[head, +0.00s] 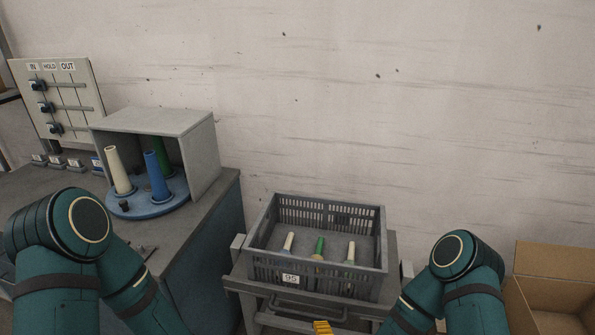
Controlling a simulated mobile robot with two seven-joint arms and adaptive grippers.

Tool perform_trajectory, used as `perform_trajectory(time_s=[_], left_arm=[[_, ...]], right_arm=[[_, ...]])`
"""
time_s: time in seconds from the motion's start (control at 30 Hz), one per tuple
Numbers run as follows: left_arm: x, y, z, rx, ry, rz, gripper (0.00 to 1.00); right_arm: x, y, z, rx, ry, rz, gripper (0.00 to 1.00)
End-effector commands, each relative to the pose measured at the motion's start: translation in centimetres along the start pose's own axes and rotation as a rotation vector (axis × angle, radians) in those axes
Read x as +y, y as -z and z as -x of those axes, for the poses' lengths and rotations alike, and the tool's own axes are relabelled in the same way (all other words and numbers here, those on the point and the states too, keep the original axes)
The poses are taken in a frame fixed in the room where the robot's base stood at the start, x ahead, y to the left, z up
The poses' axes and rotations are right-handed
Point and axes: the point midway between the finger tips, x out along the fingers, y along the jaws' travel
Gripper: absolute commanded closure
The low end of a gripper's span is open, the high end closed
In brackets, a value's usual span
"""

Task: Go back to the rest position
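My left arm (75,240) and my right arm (455,275) show at the bottom of the head view, bent at their elbows. Both forearms run down out of the picture, and neither gripper shows. A grey open-fronted box (190,150) stands on the bench at the left. In it a blue round turntable (150,205) carries a cream cone (117,168), a blue cone (157,175) and a green cone (158,160), all upright. A dark grey crate (365,265) holds two short cream cones (289,241) and a green one (319,246).
A panel (75,92) marked IN, HOLD and OUT, with sliders, stands behind the bench (205,220). The crate sits on a grey stand (245,285). An open cardboard box (555,290) is at the right. A yellow ribbed thing (322,327) shows at the bottom edge. A pale wall closes the back.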

Motion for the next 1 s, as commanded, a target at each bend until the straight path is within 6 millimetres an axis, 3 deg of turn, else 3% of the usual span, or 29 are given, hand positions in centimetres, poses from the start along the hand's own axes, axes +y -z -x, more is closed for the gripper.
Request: perform_trajectory(time_s=[0.13, 0.27, 0.4, 0.6, 0.8, 1.0], left_arm=[[0.0, 0.0, 0.0, 0.000, 0.000, 0.000, 0.53], [0.0, 0.0, 0.0, 0.000, 0.000, 0.000, 0.53], [0.0, 0.0, 0.0, 0.000, 0.000, 0.000, 0.53], [0.0, 0.0, 0.0, 0.000, 0.000, 0.000, 0.53], [0.0, 0.0, 0.0, 0.000, 0.000, 0.000, 0.53], [0.0, 0.0, 0.0, 0.000, 0.000, 0.000, 0.53]], right_arm=[[0.8, -0.2, 0.1, -0.052, -0.089, 0.150, 0.52], [2.5, -0.1, 1.0, -0.156, -0.245, 0.412, 0.52], [4.4, 0.4, 3.0, -0.314, -0.420, 0.705, 0.52], [6.0, 1.4, 6.8, -0.556, -0.600, 1.010, 0.52], [6.5, 1.9, 9.1, -0.704, -0.673, 1.136, 0.52], [6.7, 2.0, 9.5, -0.727, -0.683, 1.152, 0.52]])
